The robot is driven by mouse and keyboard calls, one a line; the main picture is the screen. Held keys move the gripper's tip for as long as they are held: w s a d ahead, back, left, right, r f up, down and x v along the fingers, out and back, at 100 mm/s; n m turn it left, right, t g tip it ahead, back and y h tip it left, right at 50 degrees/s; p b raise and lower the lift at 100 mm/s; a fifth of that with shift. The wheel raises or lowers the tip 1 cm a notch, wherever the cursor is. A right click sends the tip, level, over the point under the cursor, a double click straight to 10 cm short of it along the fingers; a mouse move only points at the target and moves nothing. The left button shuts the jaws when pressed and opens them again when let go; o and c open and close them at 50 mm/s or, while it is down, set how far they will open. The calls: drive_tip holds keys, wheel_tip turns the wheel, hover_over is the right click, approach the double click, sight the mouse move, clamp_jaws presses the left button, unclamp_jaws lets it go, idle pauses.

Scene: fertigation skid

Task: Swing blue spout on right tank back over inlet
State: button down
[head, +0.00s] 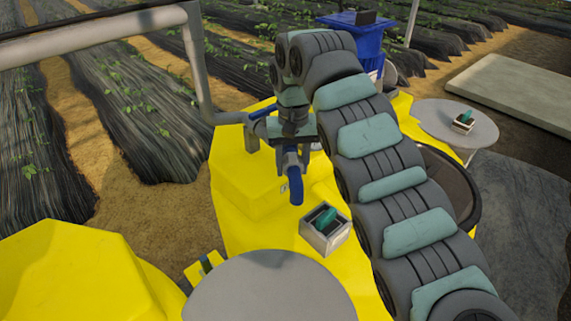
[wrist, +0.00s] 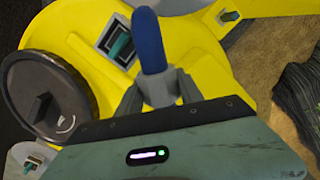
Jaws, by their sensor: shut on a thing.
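The blue spout (head: 295,187) hangs down over the top of the right yellow tank (head: 235,215), with its open end pointing downward. My gripper (head: 293,148) is above the tank, shut on the spout. In the wrist view the blue spout (wrist: 148,42) sticks out between my two grey fingers (wrist: 160,92). A square grey box with a green piece inside, the likely inlet (head: 325,230), stands on the tank to the right of and below the spout tip. In the wrist view this inlet (wrist: 117,44) lies just left of the spout. The spout tip appears beside it, not over it.
A grey pipe (head: 198,70) comes down at the left to the spout's mount. A dark round lid (wrist: 44,98) sits on the tank. A grey disc (head: 270,287) lies in front, and a blue bin (head: 352,40) stands behind my arm.

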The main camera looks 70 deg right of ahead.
drive_tip(key=shift+s+d+n, duration=0.2)
drive_tip(key=shift+s+n, duration=0.1)
drive_tip(key=shift+n, duration=0.3)
drive_tip(key=s+d+n, duration=0.1)
drive_tip(key=n, duration=0.1)
drive_tip(key=shift+s+d+n, duration=0.1)
drive_tip(key=shift+n, duration=0.3)
drive_tip(key=shift+s+d+r+n, duration=0.1)
drive_tip(key=shift+s+d+n, duration=0.15)
drive_tip(key=shift+n, duration=0.35)
drive_tip(key=shift+s+d+n, duration=0.3)
drive_tip(key=shift+d+n, duration=0.3)
drive_tip(key=shift+n, duration=0.6)
drive_tip(key=shift+s+d, duration=0.1)
